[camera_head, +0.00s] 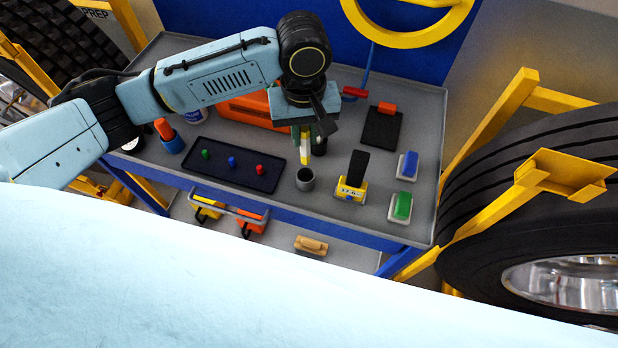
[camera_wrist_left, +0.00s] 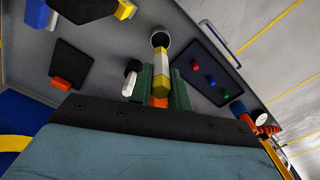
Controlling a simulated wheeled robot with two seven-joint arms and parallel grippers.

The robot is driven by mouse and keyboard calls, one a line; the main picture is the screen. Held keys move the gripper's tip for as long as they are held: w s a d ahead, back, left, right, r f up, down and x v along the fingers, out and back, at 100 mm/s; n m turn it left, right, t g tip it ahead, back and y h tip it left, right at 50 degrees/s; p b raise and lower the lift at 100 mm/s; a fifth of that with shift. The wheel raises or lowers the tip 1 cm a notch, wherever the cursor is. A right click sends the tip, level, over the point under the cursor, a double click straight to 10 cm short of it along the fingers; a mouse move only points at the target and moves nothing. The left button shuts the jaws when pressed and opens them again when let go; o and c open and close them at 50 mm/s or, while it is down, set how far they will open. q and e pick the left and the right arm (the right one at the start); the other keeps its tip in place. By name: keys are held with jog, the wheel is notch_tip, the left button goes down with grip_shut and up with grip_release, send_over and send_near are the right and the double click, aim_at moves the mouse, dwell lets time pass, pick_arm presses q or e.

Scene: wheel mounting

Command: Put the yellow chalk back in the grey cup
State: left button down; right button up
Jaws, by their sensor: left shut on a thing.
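My left gripper (camera_head: 303,135) points down over the grey bench top and is shut on the yellow chalk (camera_head: 305,157). The chalk hangs below the fingers, with a pale lower end. In the left wrist view the yellow chalk (camera_wrist_left: 162,72) sits between the green fingers (camera_wrist_left: 160,84). The grey cup (camera_head: 305,179) stands on the bench just below the chalk's lower end in the head view. The cup's dark opening (camera_wrist_left: 160,40) shows beyond the chalk's tip in the wrist view. Chalk and cup look apart. My right gripper does not show.
A black tray (camera_head: 232,165) with small coloured pegs lies left of the cup. A yellow gauge block with a black top (camera_head: 351,188) stands to its right. Blue and green erasers (camera_head: 401,207) lie farther right. An orange toolbox (camera_head: 245,112) stands behind.

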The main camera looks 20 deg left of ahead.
aim_at(305, 162)
pick_arm(q)
jog(key=shift+s, duration=0.15)
jog(key=shift+f, duration=0.4)
notch_tip(305, 162, down, 5)
jog(key=shift+r+b, duration=0.2)
jog(key=shift+b, duration=0.2)
notch_tip(305, 162, down, 2)
jog(key=shift+f, duration=0.25)
jog(key=shift+f+p, duration=0.35)
jog(key=shift+p, duration=0.1)
jog(key=shift+f, duration=0.5)
jog(key=c, duration=1.7)
grip_release()
jog(key=shift+c, duration=0.2)
jog(key=o, duration=0.4)
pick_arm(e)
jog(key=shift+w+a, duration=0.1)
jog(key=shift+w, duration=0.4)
